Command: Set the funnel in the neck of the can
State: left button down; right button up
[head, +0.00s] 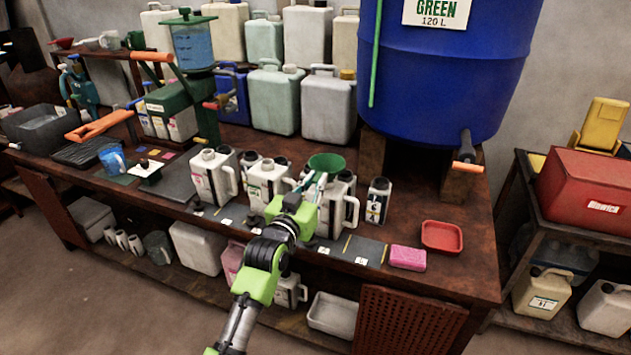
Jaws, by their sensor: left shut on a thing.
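The green funnel (326,162) is near the middle of the head view, wide mouth up and roughly upright. My left gripper (314,184) is shut on it from the near side, and the fingers hide its lower part. My right gripper is not in view.
Other white cans (213,177) (265,184) stand left, and a small white bottle (378,200) stands right. A pink sponge (407,258) and a red tray (442,237) lie at the front right. A big blue vat (445,80) stands behind. Bare bench shows right of the bottle.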

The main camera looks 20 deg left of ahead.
pick_arm(q)
jog(key=shift+f, duration=0.15)
jog(key=c, duration=1.9)
grip_release()
